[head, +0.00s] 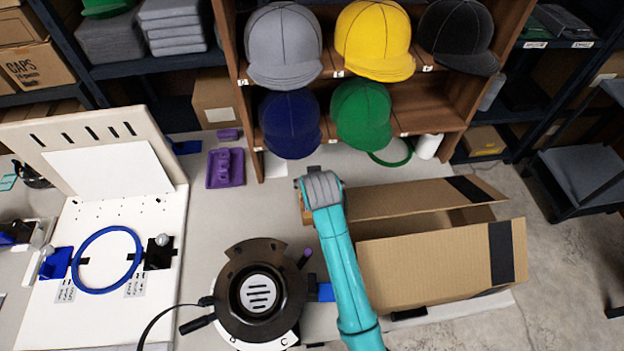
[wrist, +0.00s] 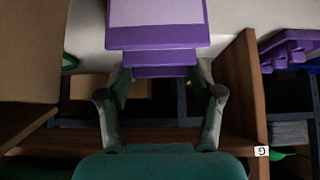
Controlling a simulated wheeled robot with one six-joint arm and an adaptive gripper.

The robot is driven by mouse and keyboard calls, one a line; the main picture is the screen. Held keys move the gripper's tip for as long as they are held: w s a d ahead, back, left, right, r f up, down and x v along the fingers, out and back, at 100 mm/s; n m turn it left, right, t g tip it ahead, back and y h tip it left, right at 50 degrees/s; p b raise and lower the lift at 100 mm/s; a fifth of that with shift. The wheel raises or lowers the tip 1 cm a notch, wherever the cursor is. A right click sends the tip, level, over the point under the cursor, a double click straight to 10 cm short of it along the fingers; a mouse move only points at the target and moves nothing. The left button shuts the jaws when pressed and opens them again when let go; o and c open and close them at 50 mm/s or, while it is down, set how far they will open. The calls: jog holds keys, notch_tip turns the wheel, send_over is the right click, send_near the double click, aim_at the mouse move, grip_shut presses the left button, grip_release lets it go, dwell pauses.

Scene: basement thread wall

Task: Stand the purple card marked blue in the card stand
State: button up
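My gripper (head: 320,188) is in front of the cap shelf, left of the open box, in the head view. In the wrist view its two fingers (wrist: 160,80) close on the stepped purple grip of a purple card (wrist: 156,38) with a pale lavender face. The card reaches beyond the fingertips; no word on it is readable. In the head view the card is hidden by my gripper. A purple ridged piece, apparently the card stand (head: 225,168), lies on the table left of my gripper. It also shows at the right of the wrist view (wrist: 290,46).
The wooden shelf (head: 258,145) with several caps stands close behind my gripper. An open cardboard box (head: 430,270) is at right. A round black device (head: 262,250) and a white board (head: 110,215) with a blue ring are at front and left. Bare table lies between stand and device.

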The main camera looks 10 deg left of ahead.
jog(key=shift+o, duration=1.4)
jog(key=v, duration=1.2)
